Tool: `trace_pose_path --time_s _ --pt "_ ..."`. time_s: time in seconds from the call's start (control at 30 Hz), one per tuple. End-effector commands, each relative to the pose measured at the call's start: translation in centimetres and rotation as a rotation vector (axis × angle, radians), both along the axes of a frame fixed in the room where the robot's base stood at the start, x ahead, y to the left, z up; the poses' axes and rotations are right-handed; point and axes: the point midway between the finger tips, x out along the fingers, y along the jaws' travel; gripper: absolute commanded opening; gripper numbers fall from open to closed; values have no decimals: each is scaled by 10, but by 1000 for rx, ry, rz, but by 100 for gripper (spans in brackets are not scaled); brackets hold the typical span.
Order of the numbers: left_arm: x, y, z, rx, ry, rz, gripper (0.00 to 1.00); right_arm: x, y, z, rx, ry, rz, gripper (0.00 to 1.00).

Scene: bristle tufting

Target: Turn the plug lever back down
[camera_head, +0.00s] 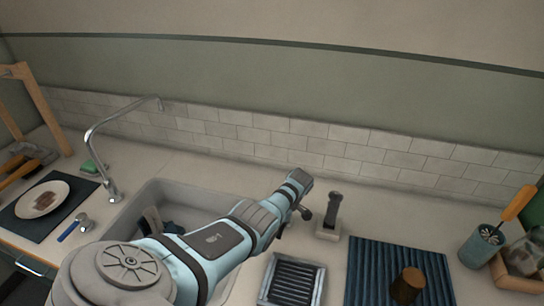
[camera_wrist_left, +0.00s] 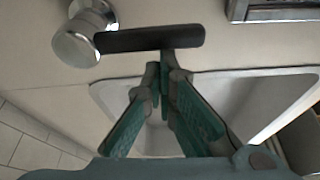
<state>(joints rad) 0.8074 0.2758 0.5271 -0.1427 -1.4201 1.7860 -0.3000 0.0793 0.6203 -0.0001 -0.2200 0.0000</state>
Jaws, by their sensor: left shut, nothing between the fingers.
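In the left wrist view, a black bar-shaped lever (camera_wrist_left: 160,38) reaches right from a round chrome fitting (camera_wrist_left: 76,44). My left gripper (camera_wrist_left: 164,72) is shut and empty, with its fingertips close to the bar's edge. I cannot tell whether they touch it. In the head view my left arm reaches over the sink and my left gripper (camera_head: 303,212) is partly hidden by the wrist. Just right of it, a dark upright handle (camera_head: 334,208) stands on a pale base (camera_head: 328,234). I cannot tell whether this is the same lever. My right gripper is not in view.
A metal rack (camera_head: 292,279), a ribbed blue mat (camera_head: 385,265) with a brown cylinder (camera_head: 408,284), and a teal cup (camera_head: 480,247) stand right. The tiled wall (camera_head: 330,145) closes the back.

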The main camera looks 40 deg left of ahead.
Motion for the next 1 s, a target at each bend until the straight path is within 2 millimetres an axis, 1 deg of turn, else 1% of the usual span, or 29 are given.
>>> trace_pose_path --time_s 0.47,0.57,0.63,0.7,0.73,0.8,0.9,1.0 --pt "0 1 0 0 0 -1 0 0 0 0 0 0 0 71" --pt "-3 9 0 1 0 0 0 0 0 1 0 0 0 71" --pt "-7 21 0 3 1 -1 0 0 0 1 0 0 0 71" --pt "-13 37 1 3 1 -1 0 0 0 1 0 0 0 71" --pt "-9 31 17 0 -3 -6 0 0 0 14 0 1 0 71" --pt "-4 22 41 0 -4 -8 0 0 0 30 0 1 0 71" --pt "0 14 68 0 -4 -7 0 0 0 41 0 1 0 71" --pt "3 8 85 0 -2 -7 0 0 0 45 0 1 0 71"
